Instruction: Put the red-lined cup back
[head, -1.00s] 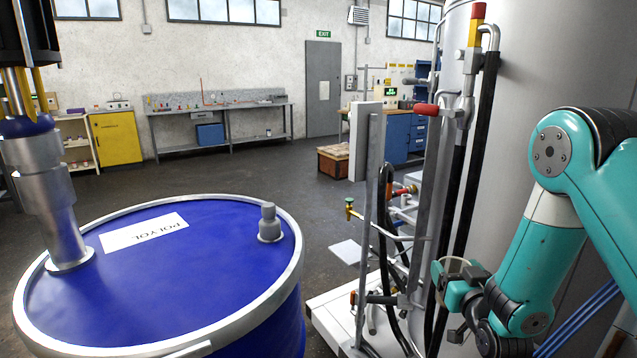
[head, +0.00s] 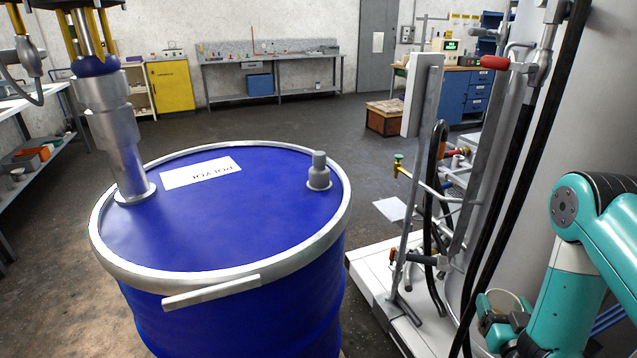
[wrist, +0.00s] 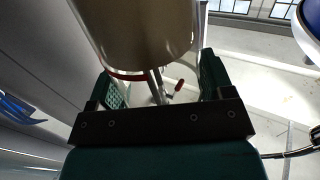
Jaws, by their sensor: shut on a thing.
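My gripper (head: 490,322) is at the lower right of the head view, low beside the grey tank, partly hidden by my arm. It is shut on a pale cup (head: 506,300), whose upper part shows above the jaws. In the wrist view the cup (wrist: 145,35) fills the top middle between the two green fingers of my gripper (wrist: 163,85). A thin red line runs round the cup near the fingers.
A blue drum (head: 240,215) with a pump tube (head: 118,140) and a capped bung (head: 319,172) stands left of centre. A valve stand with hoses (head: 440,200) rises from a white platform (head: 375,275). A bench (head: 270,92) lines the back wall.

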